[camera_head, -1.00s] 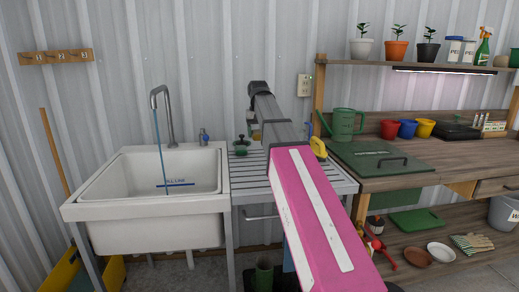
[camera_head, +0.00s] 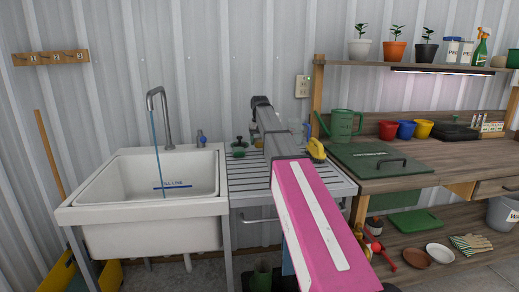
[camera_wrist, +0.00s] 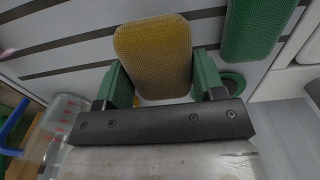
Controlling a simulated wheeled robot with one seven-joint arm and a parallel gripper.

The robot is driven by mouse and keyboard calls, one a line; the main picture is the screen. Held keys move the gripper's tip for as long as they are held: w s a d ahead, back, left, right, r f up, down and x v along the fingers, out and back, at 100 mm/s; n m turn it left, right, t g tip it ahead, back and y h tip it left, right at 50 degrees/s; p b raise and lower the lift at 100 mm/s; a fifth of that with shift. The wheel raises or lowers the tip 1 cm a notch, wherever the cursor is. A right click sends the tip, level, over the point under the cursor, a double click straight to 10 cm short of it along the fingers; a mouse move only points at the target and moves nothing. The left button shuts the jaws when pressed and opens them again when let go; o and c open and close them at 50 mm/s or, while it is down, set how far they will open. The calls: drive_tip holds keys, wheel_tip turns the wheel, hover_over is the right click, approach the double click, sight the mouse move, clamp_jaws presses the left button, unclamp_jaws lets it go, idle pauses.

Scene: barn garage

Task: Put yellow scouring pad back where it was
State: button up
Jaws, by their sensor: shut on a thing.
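The yellow scouring pad (camera_wrist: 155,50) stands between the two green fingers of my gripper (camera_wrist: 163,82) in the wrist view, held from both sides. Its far end sticks out past the fingertips. Behind it is a pale surface with dark slots, which looks like the slatted drainboard (camera_head: 335,188). Whether the pad touches the slats I cannot tell. In the head view my arm hides most of the gripper, and only a small yellowish patch shows beside the arm. A green pad-like block (camera_wrist: 258,28) lies to the right of the yellow pad in the wrist view.
A clear measuring jug (camera_wrist: 62,125) with red marks is close on the left in the wrist view. In the head view, a green round item (camera_head: 239,149) and a yellow item (camera_head: 316,149) are on the drainboard. The sink (camera_head: 142,205) is left, the wooden bench (camera_head: 425,152) right.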

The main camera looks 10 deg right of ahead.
sight(260, 153)
drive_tip(key=shift+f, duration=1.85)
drive_tip(key=shift+f, duration=0.15)
drive_tip(key=o, duration=1)
drive_tip(key=shift+c, duration=0.2)
wheel_tip(260, 153, up, 12)
drive_tip(key=shift+r, duration=0.2)
